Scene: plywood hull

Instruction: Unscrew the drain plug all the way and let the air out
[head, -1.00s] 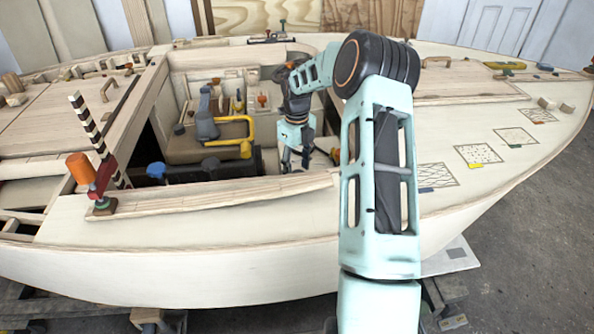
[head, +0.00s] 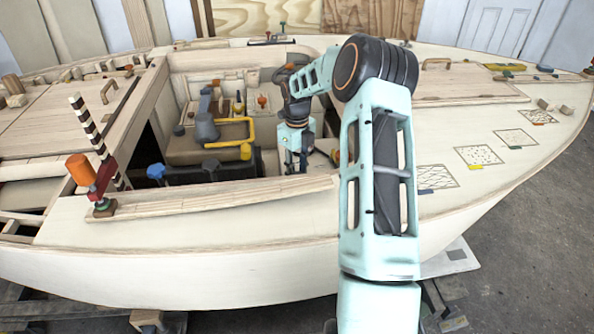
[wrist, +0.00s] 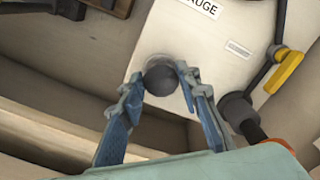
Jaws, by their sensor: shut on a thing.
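In the wrist view, the drain plug (wrist: 160,78) is a dark, round-headed piece on a pale panel (wrist: 215,45). My gripper (wrist: 159,79) has its two blue fingers on either side of the plug's head, shut on it. The plug's thread and seat are hidden, so I cannot tell how far it is unscrewed. In the head view, my gripper (head: 296,162) points down inside the cockpit, and its fingertips and the plug are hidden behind the near coaming.
A yellow-handled valve (wrist: 284,72) and a dark round fitting (wrist: 236,106) sit right of the plug, near my gripper. The near coaming (head: 230,198) edges the cockpit. A yellow bent handle (head: 238,143) stands left of my arm. An orange-handled clamp (head: 82,170) stands on the left deck.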

